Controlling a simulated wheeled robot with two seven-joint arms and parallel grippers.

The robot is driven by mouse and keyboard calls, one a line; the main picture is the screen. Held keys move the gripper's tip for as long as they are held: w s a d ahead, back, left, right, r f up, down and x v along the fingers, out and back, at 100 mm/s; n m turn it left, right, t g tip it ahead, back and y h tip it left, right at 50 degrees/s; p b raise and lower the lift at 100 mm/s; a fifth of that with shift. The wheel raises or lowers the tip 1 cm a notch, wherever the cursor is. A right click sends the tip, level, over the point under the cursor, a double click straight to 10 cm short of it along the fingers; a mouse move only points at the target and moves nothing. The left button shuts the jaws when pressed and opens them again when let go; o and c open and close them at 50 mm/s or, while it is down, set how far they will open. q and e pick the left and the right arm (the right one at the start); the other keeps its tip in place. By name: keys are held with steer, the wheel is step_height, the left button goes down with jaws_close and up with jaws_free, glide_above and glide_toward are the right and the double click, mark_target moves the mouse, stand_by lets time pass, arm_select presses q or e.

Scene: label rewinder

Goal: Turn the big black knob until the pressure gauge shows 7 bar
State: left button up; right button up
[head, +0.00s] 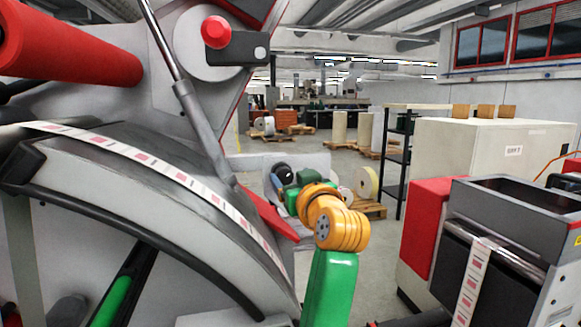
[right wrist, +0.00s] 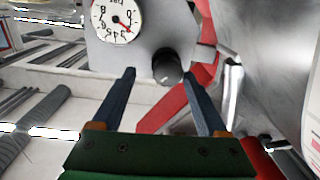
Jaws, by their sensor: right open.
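The big black knob (right wrist: 167,68) sticks out of a grey panel in the right wrist view. How far the fingertips reach along the knob is unclear. The round white pressure gauge (right wrist: 117,20) is beside the knob, seen roughly upside down and cut by the top edge. Its red needle points to the lower right, seemingly near 2 or 3; the numerals are blurred. In the head view, the right gripper (head: 284,182) is small and partly hidden. The left gripper is out of view.
The big grey machine side with a printed label strip (head: 140,155) fills the left of the head view. A red machine part (right wrist: 175,105) lies behind the right fingers. At right stands a grey and red machine (head: 430,230). Open floor lies farther back.

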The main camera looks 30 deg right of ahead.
steer(key=shift+w+a+f, duration=0.15)
steer(key=shift+w+a, duration=0.3)
steer(key=shift+w, duration=0.15)
steer(key=shift+w+a, duration=0.1)
steer(key=shift+a, duration=0.05)
steer(key=shift+c, duration=0.4)
steer(key=shift+d, duration=0.25)
steer(key=c, duration=0.7)
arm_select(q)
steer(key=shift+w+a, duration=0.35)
arm_select(e)
jaws_close()
